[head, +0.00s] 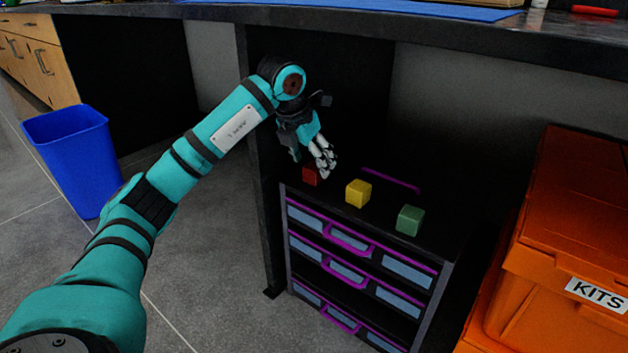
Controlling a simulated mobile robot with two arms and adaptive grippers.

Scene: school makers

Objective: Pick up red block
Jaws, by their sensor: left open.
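The red block (310,176) sits on the black top of a small drawer unit (345,262), at its left end. My left gripper (313,165) is right at the red block, with its fingers pointing down, and is open. The gripper covers part of the block, and I cannot tell whether the fingers touch it. My right gripper is not in view.
A yellow block (358,193) and a green block (410,220) stand to the right on the same top. A dark workbench (450,33) overhangs behind. Orange bins (575,230) stand at right, a blue bin (71,160) at left. Floor between is clear.

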